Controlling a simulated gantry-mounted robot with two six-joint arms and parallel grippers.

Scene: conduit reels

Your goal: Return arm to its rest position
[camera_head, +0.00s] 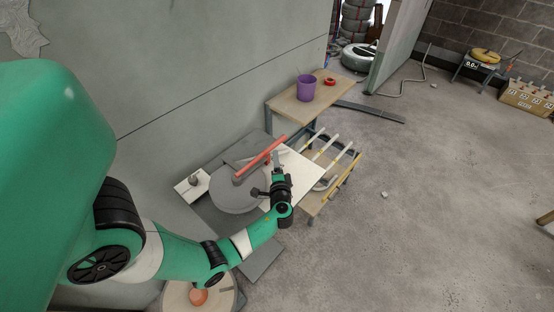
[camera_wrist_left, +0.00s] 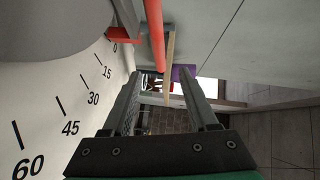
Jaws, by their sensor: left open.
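My left arm reaches in from the left in the head view, and its gripper (camera_head: 275,176) is above the bending bench, beside the round grey disc (camera_head: 235,197). In the left wrist view the two fingers of my left gripper (camera_wrist_left: 160,76) are apart, with nothing held between them. A red bar (camera_head: 262,158) extends from the disc toward the upper right. It also shows in the left wrist view (camera_wrist_left: 155,32), beyond the fingers. A white plate with angle marks (camera_wrist_left: 62,103) lies at the left of that view. My right gripper is in neither view.
A purple bucket (camera_head: 306,88) and a red ring (camera_head: 329,81) stand on a wooden table (camera_head: 290,104) behind. Several pale rods (camera_head: 324,147) lie right of the bench. A wall (camera_head: 200,65) runs along the left. The concrete floor (camera_head: 430,190) at right is mostly clear.

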